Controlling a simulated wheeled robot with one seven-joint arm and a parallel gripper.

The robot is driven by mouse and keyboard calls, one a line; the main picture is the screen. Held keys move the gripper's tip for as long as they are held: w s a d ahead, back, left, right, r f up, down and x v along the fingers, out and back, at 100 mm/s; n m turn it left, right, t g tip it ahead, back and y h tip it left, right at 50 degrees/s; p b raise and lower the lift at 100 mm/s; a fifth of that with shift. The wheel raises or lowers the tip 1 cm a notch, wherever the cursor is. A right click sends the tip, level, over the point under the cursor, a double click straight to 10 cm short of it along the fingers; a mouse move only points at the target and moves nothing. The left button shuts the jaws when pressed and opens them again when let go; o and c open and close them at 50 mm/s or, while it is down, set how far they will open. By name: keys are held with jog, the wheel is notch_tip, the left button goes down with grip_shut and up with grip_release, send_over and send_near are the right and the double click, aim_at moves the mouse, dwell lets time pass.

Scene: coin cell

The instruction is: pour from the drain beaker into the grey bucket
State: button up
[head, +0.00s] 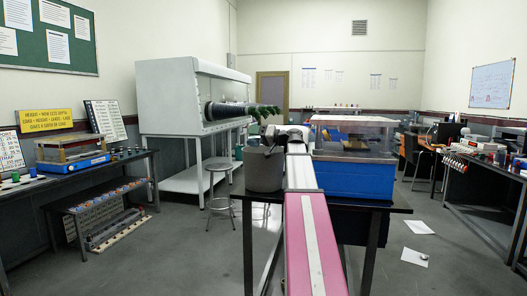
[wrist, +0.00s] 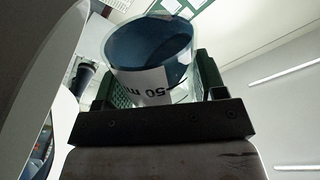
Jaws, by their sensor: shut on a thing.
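My gripper (wrist: 155,88) is shut on the drain beaker (wrist: 152,52), a clear vessel with a white label reading "50 m" and dark blue inside. The green ridged fingers show on both sides of it in the wrist view. The label appears inverted there; I cannot tell the beaker's exact tilt. In the head view the grey bucket (head: 264,172) stands on the dark table, left of my pink and white arm. The dark end of my arm is just above and behind the bucket's right rim. The beaker cannot be made out in the head view, nor the bucket's contents.
A blue box with a clear cover (head: 355,178) stands on the table right of my arm. A round stool (head: 219,166) and a large white glove box (head: 180,98) are behind left. Benches line both sides. Papers (head: 418,227) lie on the floor at right.

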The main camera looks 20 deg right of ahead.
jog(key=shift+f+m, duration=0.2)
jog(key=shift+m, duration=0.2)
jog(key=shift+d+f+m, duration=0.1)
jog(key=shift+m, duration=0.3)
jog(key=shift+r+m, duration=0.45)
jog(key=shift+m, duration=0.45)
jog(key=shift+w+f+m+t+p, duration=0.1)
jog(key=shift+f+m+t+p, duration=0.2)
jog(key=shift+m, duration=0.6)
jog(key=shift+w+f+m+p, duration=0.1)
jog(key=shift+f+m, duration=0.25)
jog(key=shift+m, duration=0.55)
dwell(1.2)
jog(key=shift+w+d+r+m, duration=0.4)
jog(key=shift+w+d+m, duration=0.25)
jog(key=shift+m, duration=0.25)
dwell(0.7)
jog(key=shift+w+d+f+m, duration=0.15)
jog(key=shift+f+m, duration=0.25)
jog(key=shift+m, duration=0.5)
dwell(0.5)
